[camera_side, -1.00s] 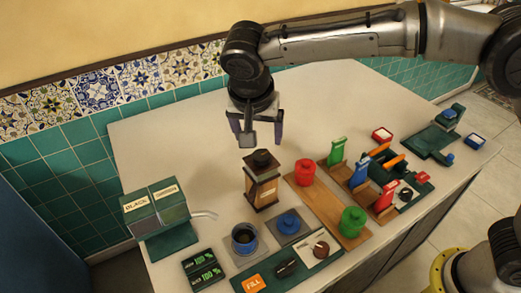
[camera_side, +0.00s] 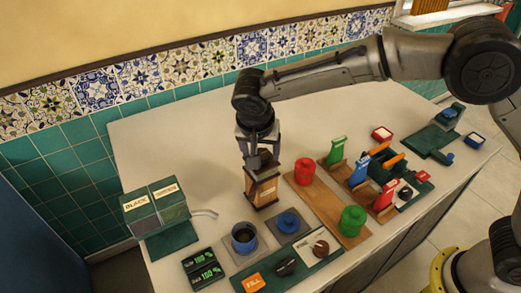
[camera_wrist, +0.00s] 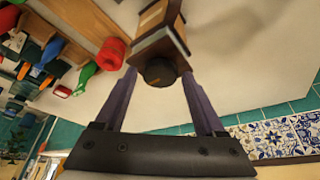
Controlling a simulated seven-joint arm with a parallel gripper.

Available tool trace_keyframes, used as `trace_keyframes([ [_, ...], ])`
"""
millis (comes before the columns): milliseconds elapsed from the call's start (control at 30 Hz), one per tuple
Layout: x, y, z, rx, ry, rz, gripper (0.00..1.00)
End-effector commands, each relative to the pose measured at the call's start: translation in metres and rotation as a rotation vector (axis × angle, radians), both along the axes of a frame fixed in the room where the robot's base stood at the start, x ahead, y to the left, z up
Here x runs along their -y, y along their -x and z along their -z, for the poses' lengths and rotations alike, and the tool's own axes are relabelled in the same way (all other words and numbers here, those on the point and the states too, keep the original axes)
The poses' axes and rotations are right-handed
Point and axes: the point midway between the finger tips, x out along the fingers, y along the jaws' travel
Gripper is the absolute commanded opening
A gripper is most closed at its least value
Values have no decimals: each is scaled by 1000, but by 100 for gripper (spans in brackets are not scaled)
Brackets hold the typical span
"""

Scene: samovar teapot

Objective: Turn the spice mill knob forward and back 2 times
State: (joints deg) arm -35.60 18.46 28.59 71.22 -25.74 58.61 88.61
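The spice mill (camera_side: 262,190) is a brown wooden block with a pale label, standing upright on the white table. Its dark round knob (camera_wrist: 160,72) shows at the top of the mill in the wrist view, between my finger tips. In the side view my gripper (camera_side: 258,158) is lowered over the mill's top, fingers pointing down, and partly hides the knob. In the wrist view my gripper (camera_wrist: 160,85) has its two fingers apart, one on each side of the knob, with visible gaps.
A red canister (camera_side: 305,172) and a green one (camera_side: 352,221) stand on a wooden board right of the mill. A dark cup (camera_side: 244,238) and a control panel (camera_side: 290,268) are in front. The table behind is clear.

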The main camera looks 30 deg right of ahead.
Motion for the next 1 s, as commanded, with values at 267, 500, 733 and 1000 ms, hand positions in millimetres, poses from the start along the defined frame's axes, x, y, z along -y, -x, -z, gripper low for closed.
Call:
trace_keyframes([
  [267,0,0,0,0,0,0,19],
  [500,0,0,-1,0,-1,-4,0],
  [733,0,0,-1,1,-2,-60,0],
  [1000,3,2,-1,2,-1,-243,0],
])
